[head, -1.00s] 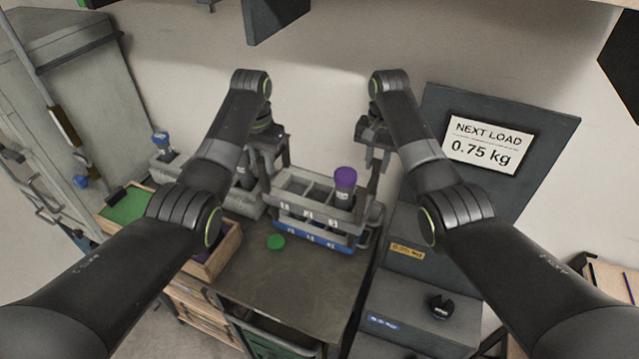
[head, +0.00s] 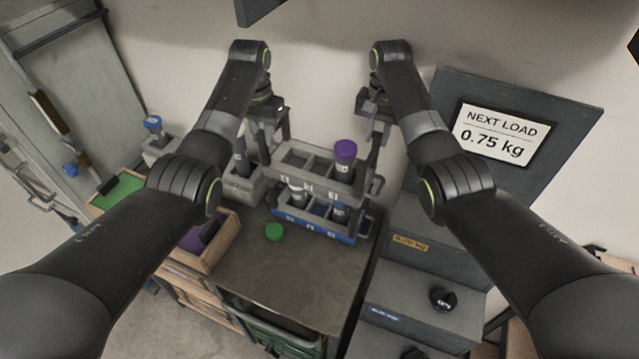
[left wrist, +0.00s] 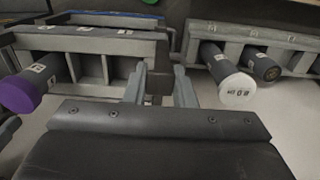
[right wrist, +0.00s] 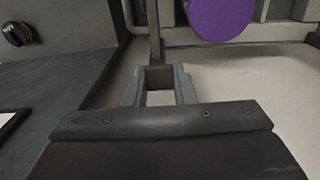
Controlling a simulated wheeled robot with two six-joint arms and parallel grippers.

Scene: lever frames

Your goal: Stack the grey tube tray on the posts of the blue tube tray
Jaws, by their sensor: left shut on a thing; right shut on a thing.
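The grey tube tray (head: 292,157) hangs roughly level above the blue tube tray (head: 296,219), with a visible gap between them. A purple-capped tube (head: 344,158) stands in its right part; the cap also shows in the right wrist view (right wrist: 222,16). The blue tray sits on the bench, with tubes in its compartments showing through the gap. My left gripper (head: 276,146) is shut on the grey tray's left end, and my right gripper (head: 374,150) on its right end. Whether the blue tray's posts line up with the grey tray is hidden.
Another grey rack (head: 243,185) with tubes stands close on the left, also in the left wrist view (left wrist: 295,45). Dark steps (head: 420,285) and a "0.75 kg" sign (head: 500,135) are at right.

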